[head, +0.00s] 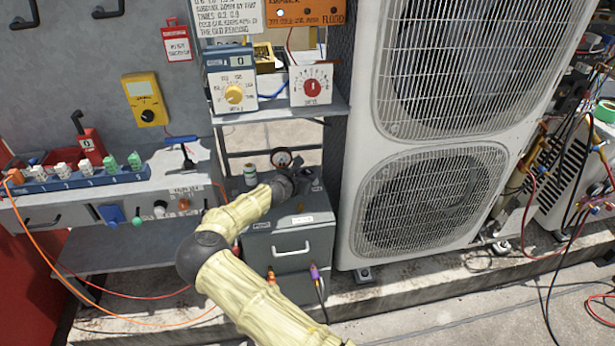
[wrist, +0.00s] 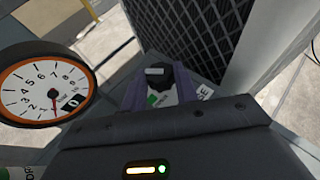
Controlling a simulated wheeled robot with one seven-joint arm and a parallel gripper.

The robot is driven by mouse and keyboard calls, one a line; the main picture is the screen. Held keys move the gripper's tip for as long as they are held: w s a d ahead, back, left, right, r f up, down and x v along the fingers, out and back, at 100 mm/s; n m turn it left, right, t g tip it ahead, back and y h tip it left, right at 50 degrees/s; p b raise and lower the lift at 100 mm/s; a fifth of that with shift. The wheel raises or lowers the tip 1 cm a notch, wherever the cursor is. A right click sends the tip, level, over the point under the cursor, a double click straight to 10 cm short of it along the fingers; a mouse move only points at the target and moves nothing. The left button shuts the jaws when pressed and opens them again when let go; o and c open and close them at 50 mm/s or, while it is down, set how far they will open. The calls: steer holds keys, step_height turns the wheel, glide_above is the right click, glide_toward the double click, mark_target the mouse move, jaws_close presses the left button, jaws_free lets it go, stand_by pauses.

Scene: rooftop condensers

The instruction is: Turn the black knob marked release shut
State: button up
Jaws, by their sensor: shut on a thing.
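The black knob (wrist: 158,77) shows in the wrist view between the two purple-grey fingers of my gripper (wrist: 160,92), with a pale mark on its top. My gripper is shut on it. A partly covered label (wrist: 204,92) lies beside the right finger; only its last letters show. In the head view my gripper (head: 303,174) is over the top of the grey box (head: 290,220), at its back right. The knob is too small and covered there to make out clearly.
A round gauge (wrist: 42,88) with an orange rim stands close to the left of my gripper; it also shows in the head view (head: 281,157). The large condenser unit (head: 365,200) rises close on the right. A shelf (head: 265,113) with instruments is behind the box.

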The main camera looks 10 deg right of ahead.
steer(key=shift+w+a+m+g+h, duration=0.1)
steer(key=shift+m+g+h, duration=0.45)
steer(key=shift+m+g, duration=0.2)
steer(key=shift+w+a+m+g+h, duration=0.1)
steer(key=shift+m+g+h, duration=0.45)
steer(key=shift+m+g, duration=0.15)
steer(key=shift+m, duration=0.35)
steer(key=o, duration=1)
steer(key=shift+a, duration=0.1)
steer(key=p+v, duration=0.1)
steer(key=v, duration=1.6)
steer(key=shift+a, duration=0.2)
steer(key=shift+p, duration=0.3)
